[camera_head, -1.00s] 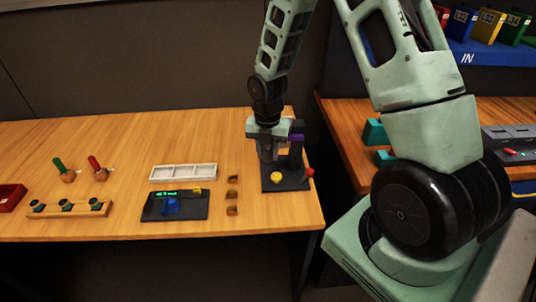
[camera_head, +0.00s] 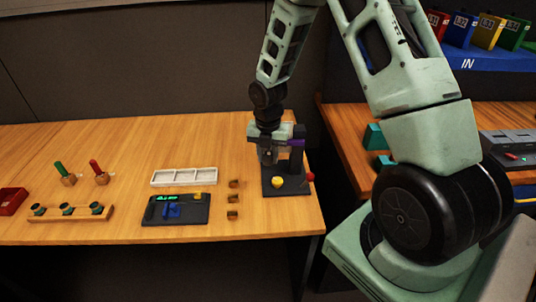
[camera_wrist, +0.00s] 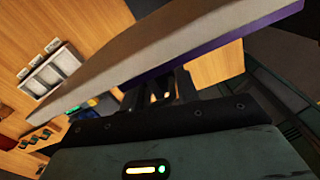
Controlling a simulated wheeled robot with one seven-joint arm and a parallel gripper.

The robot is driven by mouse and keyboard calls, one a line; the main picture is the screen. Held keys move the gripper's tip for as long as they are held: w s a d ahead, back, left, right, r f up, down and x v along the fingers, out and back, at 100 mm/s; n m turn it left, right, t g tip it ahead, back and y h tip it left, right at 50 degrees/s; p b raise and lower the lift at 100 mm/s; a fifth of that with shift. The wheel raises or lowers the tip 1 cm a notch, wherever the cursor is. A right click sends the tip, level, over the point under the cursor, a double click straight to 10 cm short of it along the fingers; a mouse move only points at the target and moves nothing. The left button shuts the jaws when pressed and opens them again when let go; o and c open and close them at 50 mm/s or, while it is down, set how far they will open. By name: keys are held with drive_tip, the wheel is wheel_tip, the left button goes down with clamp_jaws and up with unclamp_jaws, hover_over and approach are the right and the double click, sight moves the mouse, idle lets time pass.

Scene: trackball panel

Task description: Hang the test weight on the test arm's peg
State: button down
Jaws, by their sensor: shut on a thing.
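The test stand is a dark base (camera_head: 298,189) with a dark upright post (camera_head: 297,160). A purple part (camera_head: 297,142), probably the test arm, is near its top. My gripper (camera_head: 267,158) is just left of the post, above the base. It is shut, and a greyish thing low between its fingers is probably the test weight; its shape is mostly hidden. In the wrist view, a large pale slab with a purple edge (camera_wrist: 190,62) crosses in front of my fingers (camera_wrist: 162,90). The peg cannot be made out, nor whether the weight touches it.
A yellow knob (camera_head: 277,182) and a red knob (camera_head: 310,177) are on the stand. Left are small brown blocks (camera_head: 233,199), a dark panel with a green readout (camera_head: 185,215), a white tray (camera_head: 158,180) and a wooden rack (camera_head: 70,216).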

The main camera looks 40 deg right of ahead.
drive_tip(key=c, duration=0.9)
unclamp_jaws()
drive_tip(key=shift+c, duration=0.2)
drive_tip(key=shift+r, duration=0.1)
wheel_tip(320, 180, up, 17)
drive_tip(key=b, duration=0.1)
drive_tip(key=shift+r, duration=0.15)
drive_tip(key=s+a+m, duration=0.4)
drive_tip(key=a, duration=0.6)
drive_tip(key=s+a+m, duration=0.7)
drive_tip(key=s, duration=0.3)
drive_tip(key=s+a+m, duration=0.7)
drive_tip(key=s+a, duration=0.1)
drive_tip(key=s, duration=0.3)
drive_tip(key=shift+s+y, duration=0.2)
drive_tip(key=shift+y, duration=0.1)
